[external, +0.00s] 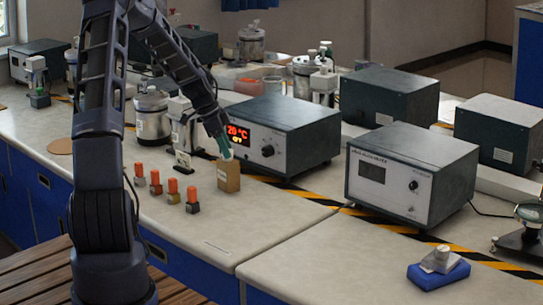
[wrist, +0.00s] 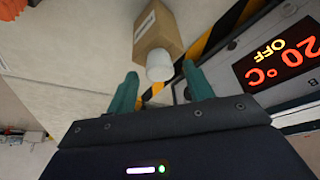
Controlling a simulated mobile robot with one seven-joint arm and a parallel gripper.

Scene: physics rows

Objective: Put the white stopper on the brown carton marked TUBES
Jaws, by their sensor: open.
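The brown carton (external: 228,178) stands upright on the bench in front of the temperature box. It also shows in the wrist view (wrist: 168,27), with a pale label on one side; the lettering is not readable. The white stopper (wrist: 159,66) is at the carton's top end, the end nearest my fingers, and appears to sit on it; the contact itself is hidden. My gripper (wrist: 161,86) is open, with its teal fingers apart on either side and the stopper just beyond their tips. In the external view my gripper (external: 225,150) is directly above the carton.
Several orange-topped small bottles (external: 173,190) stand left of the carton. The box with the red display (external: 282,135) is close behind it on the right. A striped tape line (external: 300,192) runs along the bench.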

